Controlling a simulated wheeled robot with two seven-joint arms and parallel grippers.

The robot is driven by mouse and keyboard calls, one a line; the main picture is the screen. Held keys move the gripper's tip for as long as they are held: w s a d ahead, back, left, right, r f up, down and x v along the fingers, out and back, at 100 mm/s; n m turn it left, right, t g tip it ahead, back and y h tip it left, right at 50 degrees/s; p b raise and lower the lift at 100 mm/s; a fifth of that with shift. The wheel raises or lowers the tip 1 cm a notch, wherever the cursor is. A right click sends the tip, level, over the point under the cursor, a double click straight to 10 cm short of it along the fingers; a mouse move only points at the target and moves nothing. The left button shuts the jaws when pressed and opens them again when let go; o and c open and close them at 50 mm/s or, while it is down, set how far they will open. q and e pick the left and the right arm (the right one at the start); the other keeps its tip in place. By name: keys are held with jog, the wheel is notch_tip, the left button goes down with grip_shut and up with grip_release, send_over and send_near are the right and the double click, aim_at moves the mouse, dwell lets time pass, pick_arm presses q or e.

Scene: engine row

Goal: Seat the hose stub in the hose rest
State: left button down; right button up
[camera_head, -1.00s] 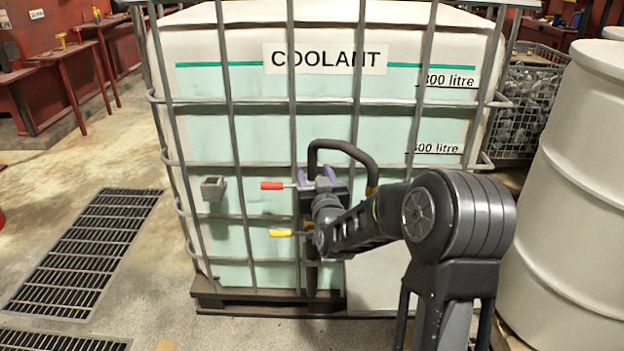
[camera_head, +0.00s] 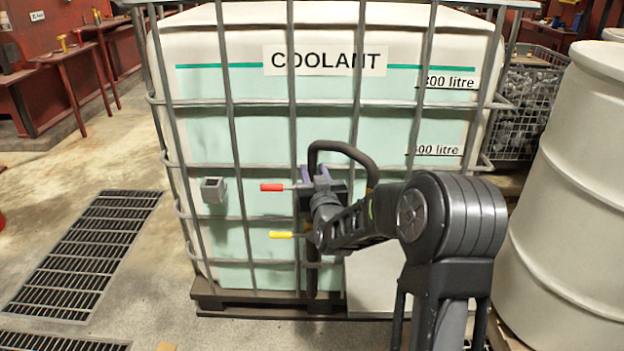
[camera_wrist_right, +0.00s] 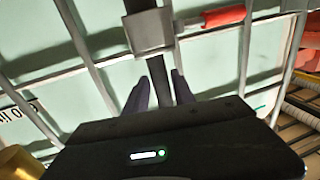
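A brass shape also shows in the right wrist view (camera_wrist_right: 18,163). A small grey open box (camera_head: 213,189), seemingly the hose rest, is on the cage to the left and looks empty. My right gripper (camera_head: 317,176) is at the hose's left leg. In the wrist view its purple fingers (camera_wrist_right: 161,88) stand apart on either side of a dark tube; firm contact is not visible. My left gripper is out of view.
A red handle (camera_head: 272,187) and a yellow handle (camera_head: 281,234) stick out left beside my right gripper. Cage bars (camera_head: 230,120) cross the tank (camera_head: 200,130). A white drum (camera_head: 570,180) stands at right.

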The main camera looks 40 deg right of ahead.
grip_shut()
dwell(0.8)
jog(key=shift+r, duration=0.15)
